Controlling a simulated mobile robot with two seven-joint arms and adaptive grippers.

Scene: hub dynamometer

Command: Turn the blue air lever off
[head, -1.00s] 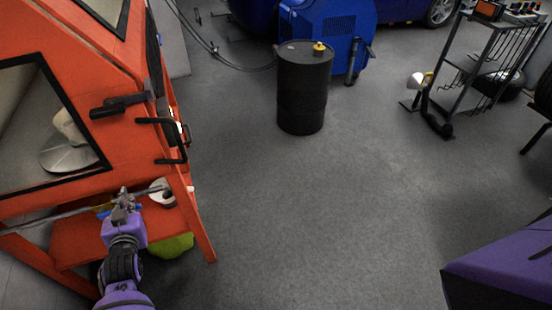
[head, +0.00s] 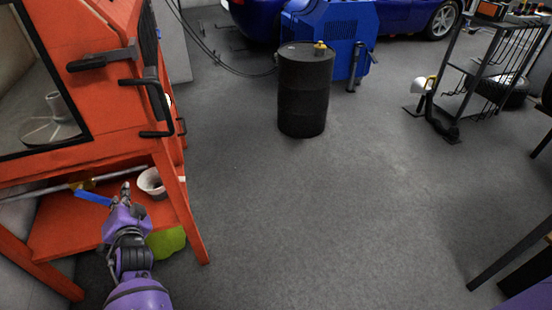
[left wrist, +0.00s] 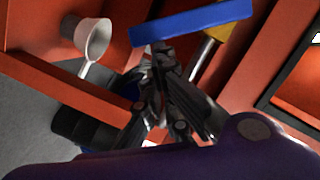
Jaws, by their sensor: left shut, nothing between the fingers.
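The blue air lever (head: 93,197) sits on a yellow valve body on the pipe under the orange cabinet, in the head view. In the left wrist view it is a long blue bar (left wrist: 192,22) across the top, with the yellow body (left wrist: 235,22) at its right end. My left gripper (head: 125,189) is shut and empty, just right of the lever in the head view. In the wrist view its fingertips (left wrist: 158,50) are close below the bar; I cannot tell whether they touch it. My right gripper is not in view.
The orange cabinet (head: 105,155) has a lower shelf holding a white funnel (head: 152,182). A green item (head: 166,242) shows below the shelf. A black drum (head: 303,100), a blue machine (head: 350,35) and a cart (head: 485,70) stand farther back. The middle floor is clear.

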